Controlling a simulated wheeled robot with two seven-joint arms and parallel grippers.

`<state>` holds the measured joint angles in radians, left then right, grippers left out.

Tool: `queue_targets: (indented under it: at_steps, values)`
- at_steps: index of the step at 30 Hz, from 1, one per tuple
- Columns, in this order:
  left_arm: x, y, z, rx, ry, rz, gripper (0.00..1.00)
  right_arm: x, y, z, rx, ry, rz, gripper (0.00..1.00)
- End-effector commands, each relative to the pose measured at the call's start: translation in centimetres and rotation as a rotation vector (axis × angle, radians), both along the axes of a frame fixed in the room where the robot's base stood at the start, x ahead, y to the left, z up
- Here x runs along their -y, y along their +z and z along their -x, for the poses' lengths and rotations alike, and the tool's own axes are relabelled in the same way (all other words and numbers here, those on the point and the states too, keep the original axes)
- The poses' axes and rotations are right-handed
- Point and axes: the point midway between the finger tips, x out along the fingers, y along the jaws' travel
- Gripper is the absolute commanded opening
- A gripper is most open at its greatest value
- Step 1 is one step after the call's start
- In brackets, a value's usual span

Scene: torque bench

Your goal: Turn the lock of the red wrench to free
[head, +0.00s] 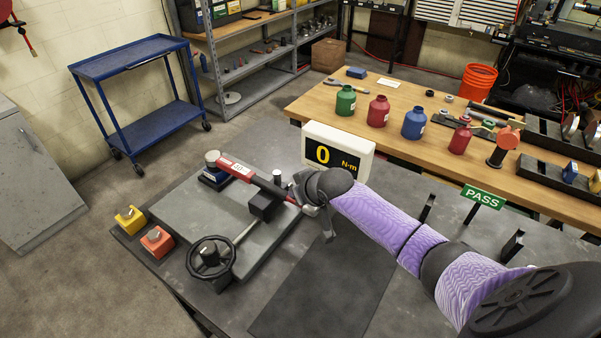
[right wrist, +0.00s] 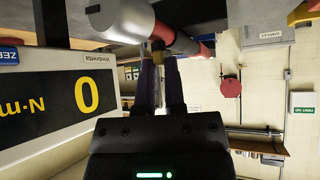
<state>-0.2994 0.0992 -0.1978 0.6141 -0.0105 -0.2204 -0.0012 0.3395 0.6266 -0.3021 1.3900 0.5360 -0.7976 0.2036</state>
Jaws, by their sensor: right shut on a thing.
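The red wrench (head: 241,170) lies on the grey plate of the bench rig, its head end at the round drive at the upper left and its handle running toward the lower right. My right gripper (head: 311,208) is at the handle's end, largely covered by my own wrist. The lock's setting cannot be read. My left gripper is not in view.
A display (head: 338,152) reading 0 N·m stands just behind the gripper. A black handwheel (head: 211,260) is at the rig's front. Yellow (head: 131,220) and orange (head: 157,242) blocks sit at left. A green PASS sign (head: 482,197) stands right. The dark mat (head: 325,290) is clear.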

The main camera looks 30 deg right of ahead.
Motion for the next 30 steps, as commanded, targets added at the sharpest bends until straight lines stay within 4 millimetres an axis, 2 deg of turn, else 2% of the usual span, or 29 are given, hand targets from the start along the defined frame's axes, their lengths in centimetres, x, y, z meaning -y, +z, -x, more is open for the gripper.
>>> queue_targets:
  at_steps: [1,3,7,12,20,30]
  values:
    - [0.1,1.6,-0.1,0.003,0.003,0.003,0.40,-0.3,0.8,0.0,-0.001,-0.040,-0.006,0.00]
    - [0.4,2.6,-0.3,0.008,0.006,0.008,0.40,-0.4,0.7,0.0,-0.001,-0.107,-0.006,0.00]
    - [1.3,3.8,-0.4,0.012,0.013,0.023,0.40,-0.5,0.4,-0.1,-0.001,-0.231,-0.007,0.00]
    - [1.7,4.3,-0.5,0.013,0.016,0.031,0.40,-0.8,0.1,-0.2,0.000,-0.392,-0.008,0.00]
    - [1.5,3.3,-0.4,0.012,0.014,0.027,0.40,-1.0,-0.3,-0.4,-0.001,-0.641,-0.009,0.00]
    - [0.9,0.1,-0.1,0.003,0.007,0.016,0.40,-1.2,-0.5,-0.8,-0.001,-0.932,-0.007,0.00]
